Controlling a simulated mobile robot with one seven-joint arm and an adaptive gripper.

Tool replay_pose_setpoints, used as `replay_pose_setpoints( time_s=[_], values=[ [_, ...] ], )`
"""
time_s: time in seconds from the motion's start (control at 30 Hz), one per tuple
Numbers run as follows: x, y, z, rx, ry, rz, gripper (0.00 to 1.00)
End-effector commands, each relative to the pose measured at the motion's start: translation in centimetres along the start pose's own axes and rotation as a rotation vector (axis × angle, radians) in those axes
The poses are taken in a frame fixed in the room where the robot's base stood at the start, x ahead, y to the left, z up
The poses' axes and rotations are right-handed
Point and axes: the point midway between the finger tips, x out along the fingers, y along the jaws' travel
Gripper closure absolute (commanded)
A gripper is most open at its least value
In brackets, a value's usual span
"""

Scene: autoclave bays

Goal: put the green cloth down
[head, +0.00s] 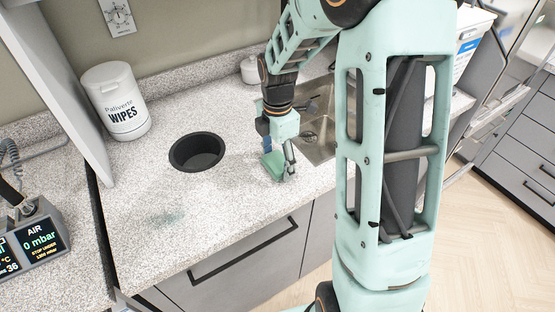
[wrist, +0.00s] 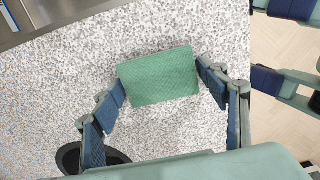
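The green cloth (wrist: 158,76) is a folded, flat block between the two blue-padded fingers of my gripper (wrist: 160,82) in the wrist view. The pads meet its left and right edges, so the gripper looks shut on it. In the head view the cloth (head: 272,164) shows under my gripper (head: 278,160), low over the speckled counter (head: 225,215), near its front edge and left of the sink. I cannot tell whether its underside touches the counter. The far finger is partly hidden in the head view.
A round black-rimmed opening (head: 197,152) lies left of my gripper. A greenish smear (head: 166,217) marks the counter at front left. A white wipes tub (head: 116,102) stands at the back left, and a steel sink (head: 320,128) lies to the right. The front left counter is clear.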

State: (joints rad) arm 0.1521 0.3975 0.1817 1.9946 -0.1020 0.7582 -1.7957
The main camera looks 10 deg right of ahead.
Motion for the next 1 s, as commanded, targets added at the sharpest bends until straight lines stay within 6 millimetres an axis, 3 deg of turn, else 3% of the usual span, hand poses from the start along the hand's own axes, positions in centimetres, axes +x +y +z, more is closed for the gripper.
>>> replay_pose_setpoints(
  time_s=[0.47,1.0],
  values=[
    [-1.0,0.1,0.1,0.0,-0.001,0.003,0.22],
    [-11.1,0.1,0.1,0.0,-0.002,0.003,0.22]
  ],
)
